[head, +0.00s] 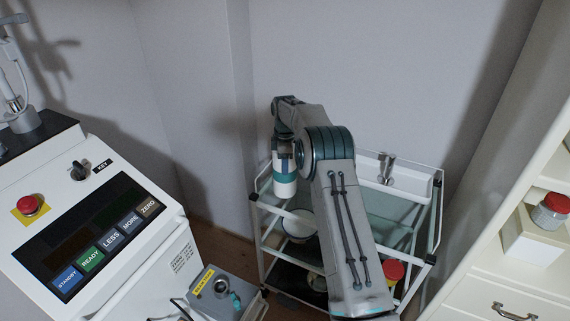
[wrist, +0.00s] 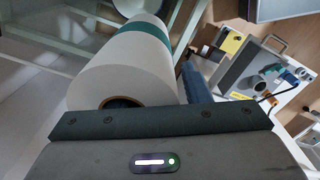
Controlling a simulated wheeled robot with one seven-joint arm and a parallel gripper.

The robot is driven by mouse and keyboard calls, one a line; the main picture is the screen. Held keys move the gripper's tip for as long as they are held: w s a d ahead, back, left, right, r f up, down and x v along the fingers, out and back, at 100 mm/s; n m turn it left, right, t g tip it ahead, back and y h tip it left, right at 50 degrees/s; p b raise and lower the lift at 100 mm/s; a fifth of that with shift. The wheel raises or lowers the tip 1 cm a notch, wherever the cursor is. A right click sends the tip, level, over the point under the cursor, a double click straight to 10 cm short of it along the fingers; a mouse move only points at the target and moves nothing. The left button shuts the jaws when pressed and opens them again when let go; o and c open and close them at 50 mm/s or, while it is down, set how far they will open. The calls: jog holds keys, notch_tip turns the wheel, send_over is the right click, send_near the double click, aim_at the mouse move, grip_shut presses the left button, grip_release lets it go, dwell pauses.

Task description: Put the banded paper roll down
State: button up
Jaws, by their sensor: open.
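The banded paper roll (head: 285,187) is white with a teal band. In the head view it is upright under my gripper (head: 284,150), by the left side of the white-framed trolley (head: 262,205). In the wrist view the roll (wrist: 118,68) lies lengthwise just beyond my gripper (wrist: 150,118), with its dark hollow core facing the gripper's edge. My gripper is open and close to the roll's near end. My arm hides part of the trolley, and I cannot tell whether the roll's far end rests on a surface.
The trolley has glass shelves, with a white bowl (head: 299,224) and a red-lidded jar (head: 394,271) lower down. A metal fitting (head: 387,166) is at its back. A control console (head: 95,235) stands left, a grey box (head: 220,297) beside it, and a cream cabinet (head: 530,255) right.

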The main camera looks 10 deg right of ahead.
notch_tip(320, 180, up, 11)
jog(key=shift+r, duration=0.2)
jog(key=s+r+m+t, duration=0.1)
jog(key=s+r+m, duration=0.3)
jog(key=s+r, duration=0.45)
jog(key=s+r+m+t, duration=0.1)
jog(key=s+r+m, duration=0.35)
jog(key=s, duration=0.75)
jog(key=s+f+m, duration=0.3)
jog(key=s+m, duration=0.1)
jog(key=s, duration=0.8)
jog(key=s+f+m+t, duration=0.1)
jog(key=s+f+m, duration=0.2)
jog(key=s, duration=1)
jog(key=shift+s+d+f+m+t, duration=0.15)
jog(key=shift+d+f+m+t, duration=0.2)
jog(key=shift+f, duration=0.25)
jog(key=shift+c, duration=0.7)
jog(key=shift+a, duration=0.1)
